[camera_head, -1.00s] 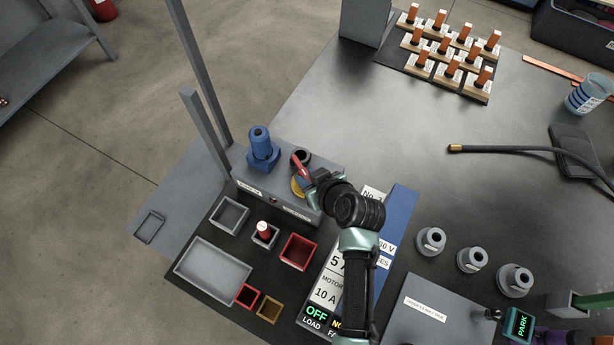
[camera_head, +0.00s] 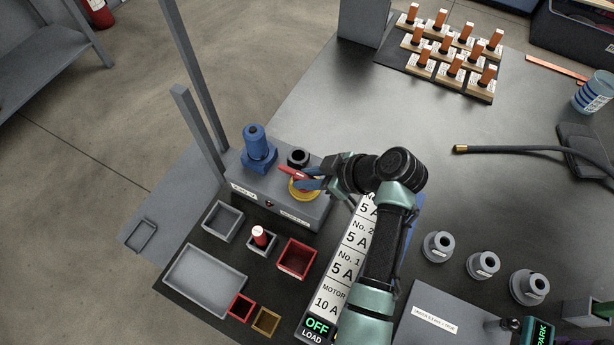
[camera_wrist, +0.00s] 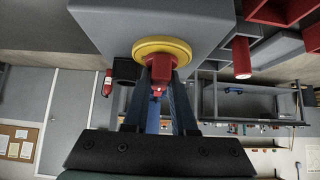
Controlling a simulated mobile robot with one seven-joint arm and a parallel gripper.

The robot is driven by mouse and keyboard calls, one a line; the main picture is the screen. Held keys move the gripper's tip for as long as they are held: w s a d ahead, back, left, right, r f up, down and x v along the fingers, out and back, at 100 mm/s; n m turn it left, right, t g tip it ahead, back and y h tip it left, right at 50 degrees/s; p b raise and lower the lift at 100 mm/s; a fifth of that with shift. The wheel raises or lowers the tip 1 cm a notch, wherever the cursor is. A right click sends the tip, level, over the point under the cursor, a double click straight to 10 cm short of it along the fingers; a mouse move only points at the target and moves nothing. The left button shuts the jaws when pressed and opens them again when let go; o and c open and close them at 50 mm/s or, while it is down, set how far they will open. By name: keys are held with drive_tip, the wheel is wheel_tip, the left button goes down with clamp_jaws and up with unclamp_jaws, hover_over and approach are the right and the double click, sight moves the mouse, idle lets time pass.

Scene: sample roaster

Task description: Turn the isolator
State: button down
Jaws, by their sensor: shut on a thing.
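The isolator is a red handle (camera_head: 293,173) on a round yellow plate (camera_head: 301,192), on a grey box (camera_head: 262,197) at the table's left edge. In the head view the handle lies nearly level, its free end to the left. My gripper (camera_head: 313,182) reaches in from the right and is shut on the handle. In the wrist view the red handle (camera_wrist: 160,66) is between the two fingers of my gripper (camera_wrist: 158,85), below the yellow plate (camera_wrist: 161,46). My fingers hide part of the handle in both views.
A blue fitting (camera_head: 257,146) and a black round socket (camera_head: 298,157) stand on the box close to the handle. A grey post (camera_head: 200,130) rises at its left. Small trays, including a red one (camera_head: 297,258), lie in front. The table's middle is clear.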

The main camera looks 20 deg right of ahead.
drive_tip(key=shift+s+f, duration=0.1)
drive_tip(key=c, duration=0.7)
unclamp_jaws()
